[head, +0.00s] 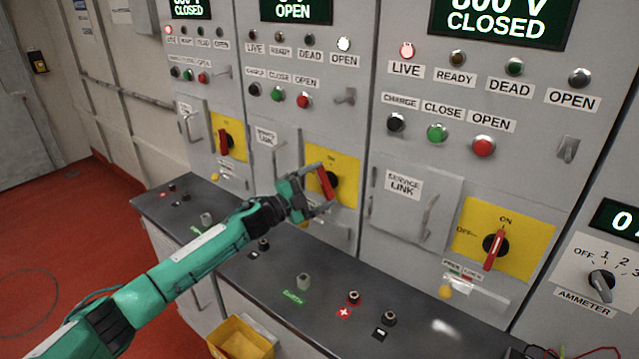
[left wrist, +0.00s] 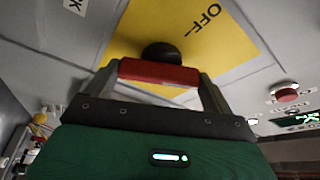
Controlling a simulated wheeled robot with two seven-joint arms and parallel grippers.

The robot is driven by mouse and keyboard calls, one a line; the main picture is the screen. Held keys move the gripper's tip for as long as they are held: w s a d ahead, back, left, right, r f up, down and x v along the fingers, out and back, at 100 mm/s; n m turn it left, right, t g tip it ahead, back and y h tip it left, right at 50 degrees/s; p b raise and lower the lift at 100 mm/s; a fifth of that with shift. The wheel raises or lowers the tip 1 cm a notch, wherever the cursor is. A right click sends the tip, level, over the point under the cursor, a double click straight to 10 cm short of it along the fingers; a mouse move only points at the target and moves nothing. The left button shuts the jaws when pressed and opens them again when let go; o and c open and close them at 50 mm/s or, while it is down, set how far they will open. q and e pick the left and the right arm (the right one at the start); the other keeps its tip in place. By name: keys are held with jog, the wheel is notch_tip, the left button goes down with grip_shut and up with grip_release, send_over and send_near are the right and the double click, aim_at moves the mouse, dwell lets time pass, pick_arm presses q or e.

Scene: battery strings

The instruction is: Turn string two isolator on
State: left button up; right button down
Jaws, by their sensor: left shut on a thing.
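The middle panel has a yellow isolator plate (head: 345,166) with a black hub and a red handle (head: 325,184). My left gripper (head: 326,187) is shut on this handle, with a finger at each end. In the left wrist view the red handle (left wrist: 158,72) lies between the fingers, in front of the black hub (left wrist: 162,51). The word OFF shows on the yellow plate (left wrist: 215,35) there. In the head view the handle leans from upper left to lower right. The middle display (head: 295,10) reads OPEN and its OPEN lamp (head: 343,44) is lit white. My right gripper is out of view.
The right panel's red isolator handle (head: 494,250) stands near upright under ON; its display (head: 505,20) reads CLOSED. The left panel has a similar isolator (head: 225,143). A dark bench (head: 255,285) with terminals runs below. A yellow bin (head: 240,340) stands in front.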

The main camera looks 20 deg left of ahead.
pick_arm(q)
jog(key=m+g+p, duration=0.1)
jog(key=m+p, duration=0.1)
jog(key=m, duration=0.1)
jog(key=shift+r, duration=0.2)
jog(key=shift+f+m+g+y+p, duration=0.15)
jog(key=shift+m+g+y+p, duration=0.15)
jog(key=shift+m+g+p, duration=0.6)
jog(key=shift+m+t, duration=0.3)
jog(key=o, duration=0.8)
jog(key=b+v, duration=0.4)
jog(key=v, duration=1)
jog(key=shift+b, duration=0.35)
